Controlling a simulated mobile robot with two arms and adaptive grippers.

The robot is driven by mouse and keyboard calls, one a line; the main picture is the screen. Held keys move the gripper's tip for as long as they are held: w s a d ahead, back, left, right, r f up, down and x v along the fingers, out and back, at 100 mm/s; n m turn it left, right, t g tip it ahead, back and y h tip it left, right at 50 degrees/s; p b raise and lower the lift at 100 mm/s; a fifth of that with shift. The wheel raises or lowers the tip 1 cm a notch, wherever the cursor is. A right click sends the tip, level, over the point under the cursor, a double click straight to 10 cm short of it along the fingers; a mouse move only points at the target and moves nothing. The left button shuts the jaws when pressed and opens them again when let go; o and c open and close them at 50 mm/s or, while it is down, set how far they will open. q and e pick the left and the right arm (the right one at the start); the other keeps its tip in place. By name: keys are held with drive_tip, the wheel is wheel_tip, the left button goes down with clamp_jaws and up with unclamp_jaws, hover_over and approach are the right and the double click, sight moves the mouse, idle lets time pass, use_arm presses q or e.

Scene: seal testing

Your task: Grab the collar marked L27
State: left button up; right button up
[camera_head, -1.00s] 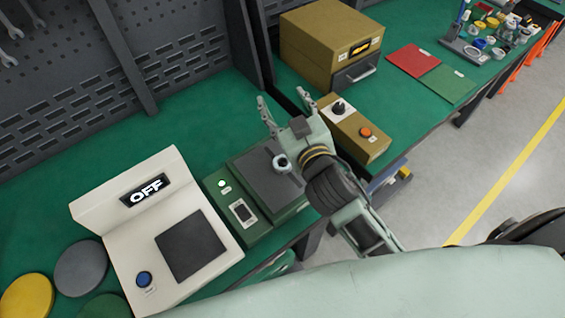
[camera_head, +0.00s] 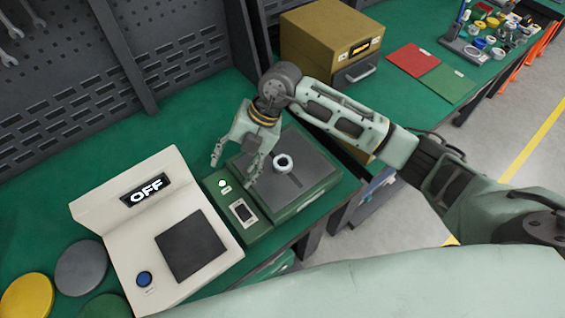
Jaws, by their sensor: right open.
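A small pale ring-shaped collar (camera_head: 283,163) lies on the dark top plate of the green device (camera_head: 310,198). No marking on it can be read at this size, so I cannot tell whether it is L27. My right gripper (camera_head: 233,172) is open and empty, fingers pointing down, over the left part of the green device. It is just left of the collar and apart from it. My left gripper is not in view. Several more rings and small parts (camera_head: 490,42) stand at the far right end of the bench, too small to read.
A white unit (camera_head: 160,235) with an OFF display stands left of the green device. Coloured discs (camera_head: 80,268) lie at the lower left. A tan box (camera_head: 330,40) stands behind my right arm. Red (camera_head: 413,60) and green (camera_head: 447,83) mats lie to the right.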

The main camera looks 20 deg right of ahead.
sight(281, 162)
drive_tip(key=w+d+h, duration=0.1)
drive_tip(key=d+h, duration=0.1)
drive_tip(key=d, duration=0.2)
drive_tip(key=w+d+m+h, duration=0.1)
drive_tip(key=d, duration=0.3)
drive_tip(key=w+d+m+h, duration=0.1)
drive_tip(key=d+h, duration=0.1)
drive_tip(key=d, duration=0.2)
drive_tip(key=shift+w+d+f+h, duration=0.15)
drive_tip(key=shift+d+f+h, duration=0.1)
drive_tip(key=shift+f+h, duration=0.1)
drive_tip(key=shift+d+f, duration=0.2)
drive_tip(key=shift+f, duration=0.05)
drive_tip(key=f+p, duration=0.1)
drive_tip(key=f, duration=0.1)
drive_tip(key=f+p, duration=0.1)
drive_tip(key=f, duration=0.1)
drive_tip(key=f+p, duration=0.1)
drive_tip(key=f, duration=0.1)
drive_tip(key=shift+a+f, duration=0.2)
drive_tip(key=shift+a, duration=0.05)
drive_tip(key=shift+f, duration=0.35)
drive_tip(key=shift+c, duration=0.6)
clamp_jaws()
drive_tip(key=shift+r, duration=0.15)
